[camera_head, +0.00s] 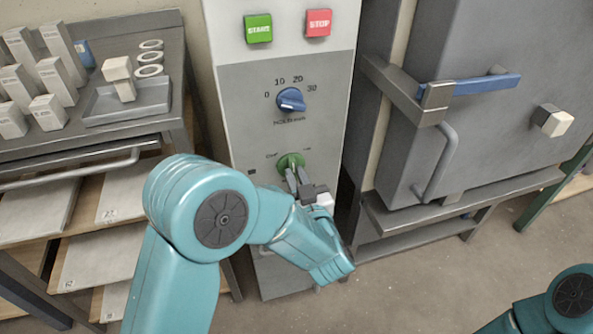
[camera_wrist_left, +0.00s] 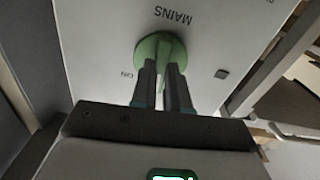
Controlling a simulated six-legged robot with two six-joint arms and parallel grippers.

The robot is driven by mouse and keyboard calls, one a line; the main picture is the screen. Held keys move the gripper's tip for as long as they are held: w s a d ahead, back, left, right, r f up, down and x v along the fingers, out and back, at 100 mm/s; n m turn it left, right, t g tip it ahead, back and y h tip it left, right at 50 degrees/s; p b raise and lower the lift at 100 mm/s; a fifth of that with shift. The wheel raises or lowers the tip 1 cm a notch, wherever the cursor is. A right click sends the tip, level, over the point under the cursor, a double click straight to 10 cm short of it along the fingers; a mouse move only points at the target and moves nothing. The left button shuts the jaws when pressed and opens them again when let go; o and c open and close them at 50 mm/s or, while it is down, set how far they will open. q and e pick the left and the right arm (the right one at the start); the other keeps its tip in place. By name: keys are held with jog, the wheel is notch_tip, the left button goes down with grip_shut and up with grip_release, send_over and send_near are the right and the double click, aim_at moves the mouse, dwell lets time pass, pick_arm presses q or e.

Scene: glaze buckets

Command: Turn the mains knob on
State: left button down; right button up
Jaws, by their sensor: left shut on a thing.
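The mains knob is a round green knob (camera_head: 290,161) low on the grey panel of a tall control cabinet (camera_head: 240,110). It shows larger in the left wrist view (camera_wrist_left: 158,50), with the words MAINS and ON printed near it. My left gripper (camera_head: 296,178) is shut on the knob's grip, with a finger on each side; it also shows in the left wrist view (camera_wrist_left: 161,72). The fingers hide part of the knob, so its exact pointing is hard to tell. My right gripper is out of view.
Above are a blue hold knob (camera_head: 291,100), a green START button (camera_head: 258,28) and a red STOP button (camera_head: 318,22). A grey kiln (camera_head: 480,120) with a blue latch handle (camera_head: 487,84) stands at right. A bench with pale blocks (camera_head: 62,80) stands at left.

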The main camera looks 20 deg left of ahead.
pick_arm(q)
jog(key=m+p, duration=0.2)
jog(key=m, duration=0.1)
jog(key=m+p, duration=0.1)
jog(key=m, duration=0.1)
jog(key=shift+r+p, duration=0.25)
jog(key=shift+p, duration=0.05)
jog(key=shift+f+m+p, duration=0.15)
jog(key=shift+m+p, duration=1.05)
jog(key=shift+m, duration=1.1)
jog(key=shift+a, duration=0.1)
jog(key=c, duration=1.1)
grip_release()
jog(key=shift+w+f, duration=0.15)
